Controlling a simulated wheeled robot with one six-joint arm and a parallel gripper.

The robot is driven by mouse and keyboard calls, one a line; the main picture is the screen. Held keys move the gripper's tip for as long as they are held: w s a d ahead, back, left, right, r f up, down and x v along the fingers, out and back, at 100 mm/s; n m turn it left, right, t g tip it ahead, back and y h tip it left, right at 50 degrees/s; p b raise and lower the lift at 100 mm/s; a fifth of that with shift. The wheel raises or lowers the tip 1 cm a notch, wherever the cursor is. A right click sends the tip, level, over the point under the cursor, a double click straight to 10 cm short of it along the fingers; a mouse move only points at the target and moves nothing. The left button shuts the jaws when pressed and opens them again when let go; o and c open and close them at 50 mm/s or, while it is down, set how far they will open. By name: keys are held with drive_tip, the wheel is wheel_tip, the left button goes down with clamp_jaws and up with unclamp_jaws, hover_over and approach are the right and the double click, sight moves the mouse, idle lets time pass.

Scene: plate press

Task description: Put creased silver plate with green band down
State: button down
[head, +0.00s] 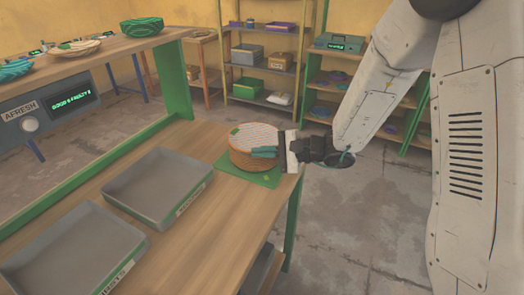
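A round drum-like stack (243,160) with orange-brown sides stands on a green mat (262,180) at the table's far right corner. Its top is a pale grey, ridged disc (258,134) with a small green patch at its left edge; this may be the creased silver plate, but I cannot tell whether it is a separate piece. My gripper (264,152) reaches in from the right, its teal fingers against or just in front of the stack's right side. The fingers overlap in this view, so I cannot tell whether they are open or hold anything.
Two empty-looking grey trays (110,192) (20,262) with labels stand left on the wooden table (205,235). Shelves (262,70) line the back wall. The table's front right is clear.

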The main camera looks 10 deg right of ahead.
drive_tip(key=shift+d+f, duration=0.1)
drive_tip(key=shift+f, duration=0.1)
drive_tip(key=shift+s+f, duration=0.1)
drive_tip(key=shift+f, duration=0.3)
drive_tip(key=c, duration=1.7)
unclamp_jaws()
drive_tip(key=shift+f, duration=0.1)
drive_tip(key=shift+c, duration=0.2)
drive_tip(key=shift+o, duration=0.2)
drive_tip(key=shift+r, duration=0.35)
drive_tip(key=v, duration=1.2)
drive_tip(key=shift+r, duration=0.2)
